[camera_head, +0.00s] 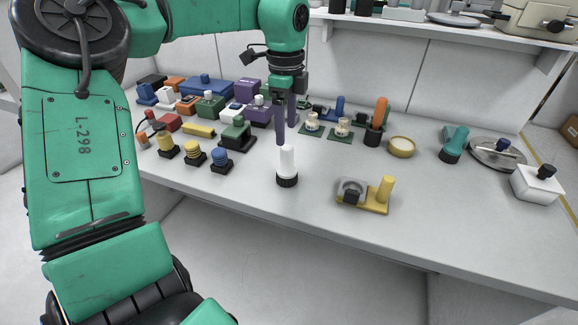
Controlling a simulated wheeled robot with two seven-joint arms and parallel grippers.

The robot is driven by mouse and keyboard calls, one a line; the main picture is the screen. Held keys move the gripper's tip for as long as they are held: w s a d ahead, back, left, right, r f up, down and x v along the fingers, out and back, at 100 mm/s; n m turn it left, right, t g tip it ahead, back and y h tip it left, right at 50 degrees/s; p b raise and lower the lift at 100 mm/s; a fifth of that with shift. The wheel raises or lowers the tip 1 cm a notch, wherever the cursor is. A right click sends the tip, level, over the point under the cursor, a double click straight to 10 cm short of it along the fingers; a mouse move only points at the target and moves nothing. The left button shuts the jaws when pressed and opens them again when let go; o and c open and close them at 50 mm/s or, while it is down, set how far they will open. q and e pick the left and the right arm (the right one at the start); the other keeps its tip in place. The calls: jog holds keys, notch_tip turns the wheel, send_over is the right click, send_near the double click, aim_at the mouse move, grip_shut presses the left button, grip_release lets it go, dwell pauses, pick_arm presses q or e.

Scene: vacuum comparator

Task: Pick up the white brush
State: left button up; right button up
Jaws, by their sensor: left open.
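The white brush (287,162) stands upright on the table, with a white handle on top and a dark round base. My left gripper (286,132) points down from above, with its two dark fingers just above and slightly behind the top of the handle. It is open and nothing shows between the fingers. One fingertip comes close to the brush top in the picture; I cannot tell whether they touch. My right gripper is not in view.
A yellow fixture (377,206) sits to the right of the brush. Blue (221,160) and yellow (194,153) knobbed pieces stand to the left. An orange-handled tool (379,115) and a brass ring (402,147) are behind right. The table (250,190) is clear around the brush.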

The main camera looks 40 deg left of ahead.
aim_at(287, 147)
pick_arm(q)
jog(key=f, duration=0.3)
jog(key=shift+w+f, duration=0.25)
jog(key=shift+f, duration=0.1)
jog(key=f+p, duration=0.1)
jog(key=f, duration=0.4)
jog(key=shift+s+f, duration=0.1)
jog(key=shift+s, duration=0.1)
jog(key=shift+w+f, duration=0.1)
jog(key=shift+f, duration=0.1)
grip_shut()
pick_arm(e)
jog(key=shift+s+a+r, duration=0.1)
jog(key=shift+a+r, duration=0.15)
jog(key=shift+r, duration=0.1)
